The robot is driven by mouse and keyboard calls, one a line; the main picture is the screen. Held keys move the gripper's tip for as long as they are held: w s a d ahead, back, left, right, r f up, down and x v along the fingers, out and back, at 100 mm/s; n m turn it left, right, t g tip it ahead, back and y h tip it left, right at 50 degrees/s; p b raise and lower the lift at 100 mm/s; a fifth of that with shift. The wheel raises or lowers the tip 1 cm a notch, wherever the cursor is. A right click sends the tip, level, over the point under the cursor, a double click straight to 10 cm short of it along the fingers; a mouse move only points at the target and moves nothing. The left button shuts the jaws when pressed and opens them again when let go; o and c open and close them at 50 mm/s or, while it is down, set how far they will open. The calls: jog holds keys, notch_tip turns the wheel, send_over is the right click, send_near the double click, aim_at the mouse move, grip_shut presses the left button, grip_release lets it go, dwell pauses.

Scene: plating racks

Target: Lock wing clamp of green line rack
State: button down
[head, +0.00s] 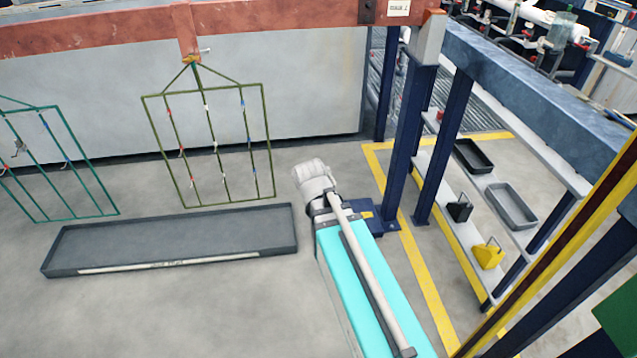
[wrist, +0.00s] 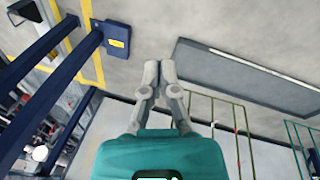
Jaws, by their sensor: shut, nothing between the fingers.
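Two wire racks hang in the head view: an olive-green rack (head: 218,150) at centre-left and a teal-green rack (head: 66,140) cut by the left edge. I cannot tell for sure which is the green line rack. A small wing clamp (head: 203,51) with a light handle sits at the olive rack's top hook, against the rust-red beam (head: 110,35). The teal rack's top is out of view. My gripper (wrist: 159,64) is shut and empty in the wrist view, apart from both the olive rack (wrist: 240,118) and the teal rack (wrist: 298,140).
A grey drip tray (head: 185,222) lies on the floor below the racks. Blue posts (head: 405,150) and a shelf with bins (head: 510,203) and a yellow container (head: 488,253) stand at the right. Floor between the tray and yellow line (head: 415,270) is partly filled by my arm.

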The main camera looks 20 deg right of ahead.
jog(key=s, duration=0.1)
jog(key=s+a+m+y, duration=0.1)
jog(key=s, duration=0.1)
jog(key=s+a+g+y, duration=0.1)
jog(key=s, duration=0.1)
jog(key=shift+a+f+m, duration=0.1)
jog(key=shift+f+m, duration=0.15)
jog(key=shift+m, duration=0.15)
